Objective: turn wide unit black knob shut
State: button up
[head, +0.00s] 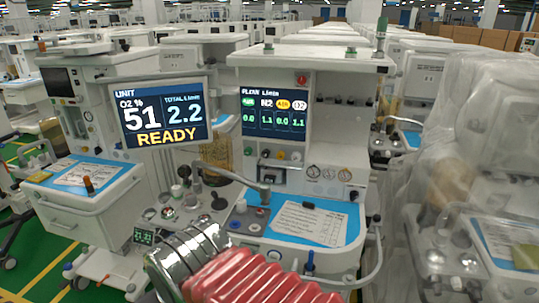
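The wide unit (330,90) stands in the middle of the head view. Its flow screen (274,112) shows four columns, reading 0.0, 1.1, 0.0 and 1.1; the second is labelled with what looks like N2. A row of small knobs sits just below the screen. A dark one, seemingly the black knob (269,156), is second from the left, beside a yellow knob (281,156). It is too small to tell how far it is turned. My gripper is not visible, so its distance from the knob cannot be told.
A silver ribbed cylinder (185,262) and red bellows (262,280) fill the lower foreground. A READY screen (160,112) is at left. A grey bar (238,180) crosses above the blue worktop (345,213), which holds a paper sheet (310,222). A plastic-wrapped cart (470,170) stands right.

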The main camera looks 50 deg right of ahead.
aim_at(265, 153)
jog(key=u, duration=0.05)
jog(key=i, duration=1)
jog(key=z, duration=0.05)
